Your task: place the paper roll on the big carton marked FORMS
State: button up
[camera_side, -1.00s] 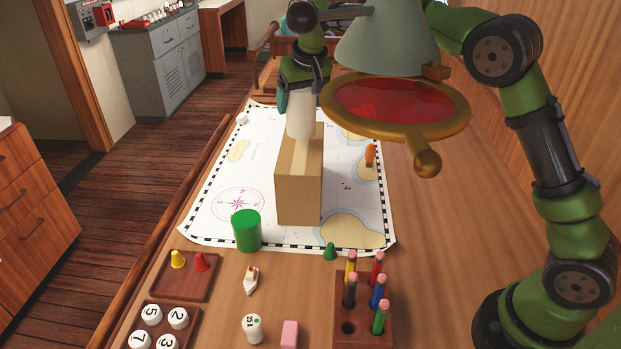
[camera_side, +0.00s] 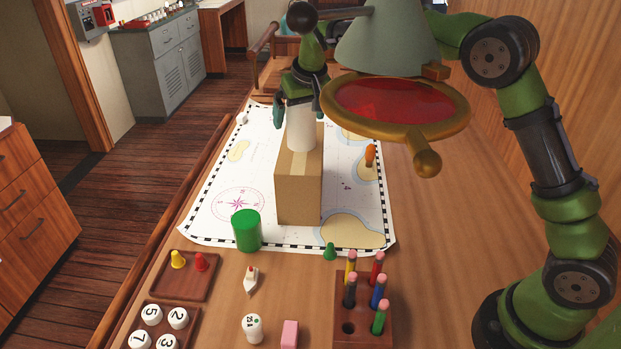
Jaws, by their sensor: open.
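The white paper roll (camera_side: 301,125) stands upright on top of the tall brown carton (camera_side: 299,190), towards its far end. No FORMS marking shows on the sides I can see. My gripper (camera_side: 298,108) is open around the upper part of the roll, with its green fingers apart on the left and right. The hanging lamp partly covers my arm to the right of the gripper.
The lamp with a red glass (camera_side: 395,102) hangs close to the right of the gripper. A green cylinder (camera_side: 246,232) stands left of the carton on the chart (camera_side: 205,225). A pencil block (camera_side: 362,325) and game pieces are in front.

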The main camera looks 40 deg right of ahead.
jog(key=v, duration=1.2)
jog(key=s+f+t+y, duration=0.1)
jog(key=s+f, duration=0.2)
jog(key=s, duration=1.1)
jog(key=s+f+m+t+y, duration=0.1)
jog(key=s+f+t+y, duration=0.1)
jog(key=s, duration=1.3)
jog(key=shift+s+d+f, duration=0.3)
jog(key=shift+d+f, duration=0.05)
jog(key=shift+f, duration=0.55)
